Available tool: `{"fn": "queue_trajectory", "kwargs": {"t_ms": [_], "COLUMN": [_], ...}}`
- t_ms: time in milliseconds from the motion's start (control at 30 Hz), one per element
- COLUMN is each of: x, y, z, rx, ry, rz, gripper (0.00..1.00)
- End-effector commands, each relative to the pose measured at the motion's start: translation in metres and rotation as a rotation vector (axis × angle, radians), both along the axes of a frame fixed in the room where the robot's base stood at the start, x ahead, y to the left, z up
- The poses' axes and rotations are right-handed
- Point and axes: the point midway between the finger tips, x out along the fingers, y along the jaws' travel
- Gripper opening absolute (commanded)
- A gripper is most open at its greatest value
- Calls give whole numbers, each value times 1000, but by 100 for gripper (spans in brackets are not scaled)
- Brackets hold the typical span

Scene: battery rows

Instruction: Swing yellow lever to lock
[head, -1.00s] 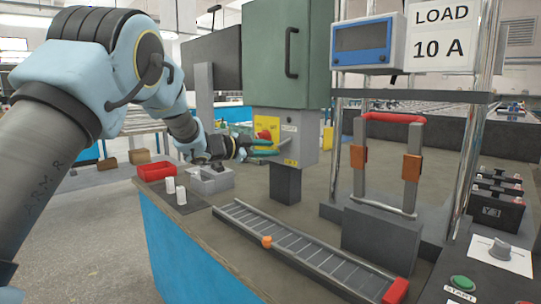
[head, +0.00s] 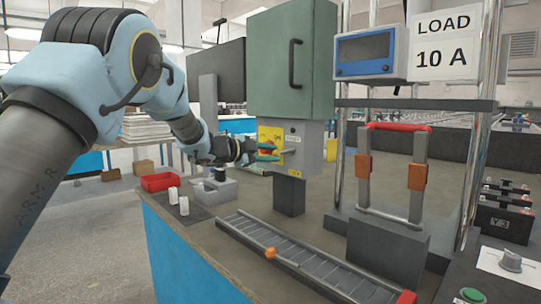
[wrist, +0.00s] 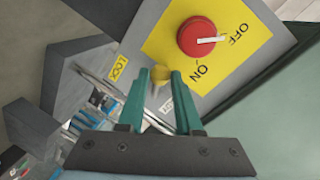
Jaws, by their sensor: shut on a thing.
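In the head view my gripper (head: 270,151) is at the front of the grey switch box (head: 308,150). Much of the lever is hidden by the fingers there. A small yellow LOCK label (wrist: 119,67) is on the box, left of the fingers in the wrist view, apart from the lever.
A red rotary knob (wrist: 201,38) on a yellow ON/OFF plate (wrist: 165,39) is close to my fingers. The green cabinet (head: 293,65) stands above the box. A red tray (head: 161,182) and white cylinders (head: 183,205) are on the bench to the left, and a slatted track (head: 300,262) in front.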

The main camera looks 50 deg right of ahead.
Motion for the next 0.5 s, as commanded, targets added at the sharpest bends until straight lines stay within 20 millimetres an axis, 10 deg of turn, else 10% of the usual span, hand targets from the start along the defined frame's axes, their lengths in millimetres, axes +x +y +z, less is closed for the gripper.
{"fn": "queue_trajectory", "kwargs": {"t_ms": [100,133,500], "x": [0,0,0], "y": [0,0,0], "z": [1,1,1], "rx": [-2,-2,-1], "ry": [-1,-1,1], "rz": [0,0,1], "gripper": [0,35,64]}}
